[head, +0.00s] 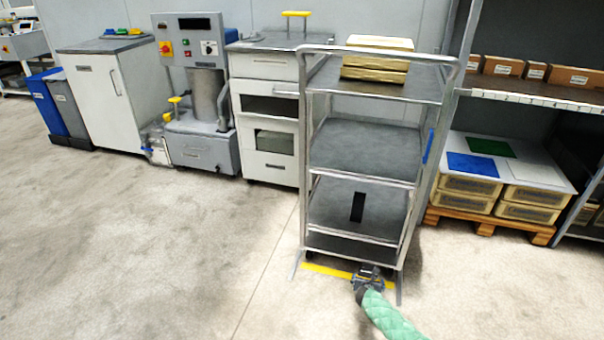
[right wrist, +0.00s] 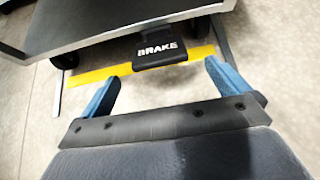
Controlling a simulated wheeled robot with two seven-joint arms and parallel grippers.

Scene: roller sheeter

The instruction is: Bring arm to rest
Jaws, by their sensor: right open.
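My right gripper (head: 366,272) is low at the foot of the metal shelf trolley (head: 362,140), with its green-sleeved arm coming in from the bottom right. In the right wrist view its two blue fingers (right wrist: 162,85) are spread apart with nothing between them. A black pedal marked BRAKE (right wrist: 161,50) lies just beyond the fingertips, under the trolley's lower edge, and does not appear to be gripped. In the head view the gripper hides the pedal. My left gripper is not in view.
A yellow floor strip (head: 326,271) runs along the trolley's front. Gold boxes (head: 376,60) lie on its top shelf. A grey machine (head: 200,90), a drawer cabinet (head: 268,75) and a rack with crates on a pallet (head: 487,228) stand around. The floor at left (head: 130,250) is clear.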

